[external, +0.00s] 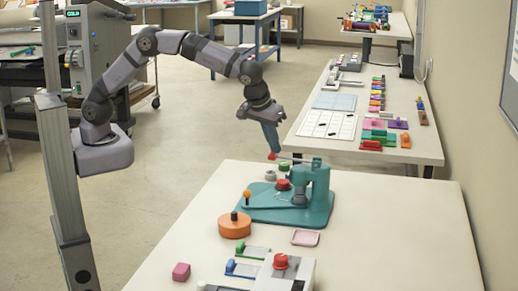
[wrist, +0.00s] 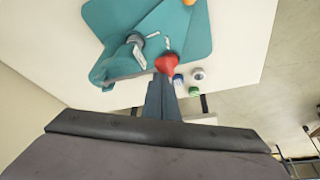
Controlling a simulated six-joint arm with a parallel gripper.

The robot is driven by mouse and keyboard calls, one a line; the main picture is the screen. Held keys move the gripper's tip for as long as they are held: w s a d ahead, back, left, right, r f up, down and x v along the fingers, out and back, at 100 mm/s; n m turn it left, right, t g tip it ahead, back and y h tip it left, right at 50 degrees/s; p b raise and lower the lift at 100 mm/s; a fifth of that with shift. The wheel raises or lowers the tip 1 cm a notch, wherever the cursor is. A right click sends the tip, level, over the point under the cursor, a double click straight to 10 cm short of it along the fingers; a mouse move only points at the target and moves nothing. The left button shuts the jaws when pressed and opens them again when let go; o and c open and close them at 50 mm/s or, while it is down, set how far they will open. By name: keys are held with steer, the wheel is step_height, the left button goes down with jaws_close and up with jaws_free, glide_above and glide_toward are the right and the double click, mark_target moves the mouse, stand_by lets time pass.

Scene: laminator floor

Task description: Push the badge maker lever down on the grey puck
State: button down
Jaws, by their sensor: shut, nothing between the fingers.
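The teal badge maker (external: 318,190) stands on the near table; its base plate also shows in the wrist view (wrist: 190,35). Its thin grey lever (external: 297,159) runs out level from the column and ends in a red knob (external: 272,156), seen in the wrist view too (wrist: 167,64). My gripper (external: 272,148) is shut and points down, its fingertips at the red knob; I cannot tell whether they touch. A grey puck (external: 270,175) sits on the table beside the base, and shows in the wrist view (wrist: 197,74). A red piece (external: 283,185) is low under the lever.
A green piece (external: 284,168) and a blue piece (wrist: 178,80) lie near the grey puck, by the table edge. An orange round block (external: 234,225), pink tray (external: 305,238) and grey device with red knob (external: 285,270) are nearer the camera. The table's right side is clear.

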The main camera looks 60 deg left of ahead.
step_height(320, 180, up, 8)
steer(key=p, duration=0.5)
steer(key=shift+p, duration=0.3)
stand_by(0.6)
steer(key=s+a+f+m+g, duration=0.1)
steer(key=s+a, duration=0.2)
steer(key=a, duration=0.7)
steer(key=s+a+f+g, duration=0.1)
steer(key=s+a, duration=0.1)
steer(key=a, duration=0.7)
steer(key=s+a+f+m+g, duration=0.1)
steer(key=s+a+f, duration=0.2)
steer(key=s+a, duration=0.3)
steer(key=s+a+f+m+g+h, duration=0.1)
steer(key=s+a+f, duration=0.2)
steer(key=s+a, duration=0.4)
steer(key=shift+s, duration=2.7)
steer(key=shift+a, duration=0.1)
